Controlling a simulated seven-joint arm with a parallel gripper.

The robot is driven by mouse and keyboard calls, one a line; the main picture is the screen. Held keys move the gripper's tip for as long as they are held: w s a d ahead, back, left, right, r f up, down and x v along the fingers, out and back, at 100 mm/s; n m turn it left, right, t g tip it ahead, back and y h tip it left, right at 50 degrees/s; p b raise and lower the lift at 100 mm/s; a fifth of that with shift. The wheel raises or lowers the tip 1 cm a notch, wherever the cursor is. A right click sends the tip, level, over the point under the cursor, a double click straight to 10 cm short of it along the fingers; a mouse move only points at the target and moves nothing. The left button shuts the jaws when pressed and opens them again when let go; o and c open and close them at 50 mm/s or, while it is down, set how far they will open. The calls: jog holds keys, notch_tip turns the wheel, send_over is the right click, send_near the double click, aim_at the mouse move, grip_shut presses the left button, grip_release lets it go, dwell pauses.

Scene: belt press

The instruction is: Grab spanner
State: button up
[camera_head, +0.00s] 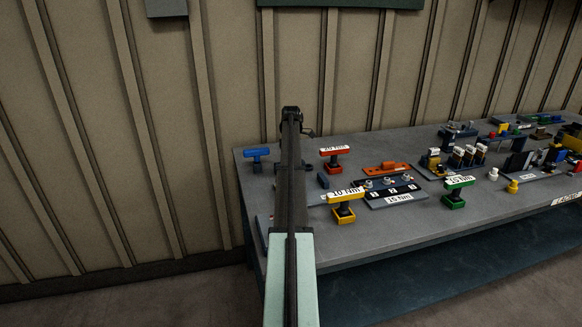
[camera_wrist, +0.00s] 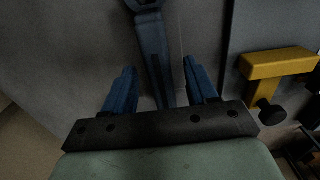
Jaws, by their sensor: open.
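The spanner (camera_wrist: 153,48) is a dark blue-grey tool lying lengthwise in the wrist view, with its wider head at the top edge. My gripper (camera_wrist: 160,78) is open, with one blue finger on each side of the spanner's handle. A gap shows between the handle and each finger, so neither appears to touch it. The handle's near end is hidden behind my gripper's dark plate. In the head view my dark arm reaches over the left end of the bench and covers this area; I cannot make out the spanner or my fingertips there.
A yellow T-shaped tool (camera_wrist: 280,68) stands close to the right finger; it also shows in the head view (camera_head: 344,202). The grey bench (camera_head: 400,230) also holds a red T-tool (camera_head: 334,161), a green one (camera_head: 455,196) and a blue one (camera_head: 257,153). A ribbed wall stands behind.

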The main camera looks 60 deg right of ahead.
jog(key=shift+f, duration=0.45)
jog(key=shift+c, duration=0.2)
grip_shut()
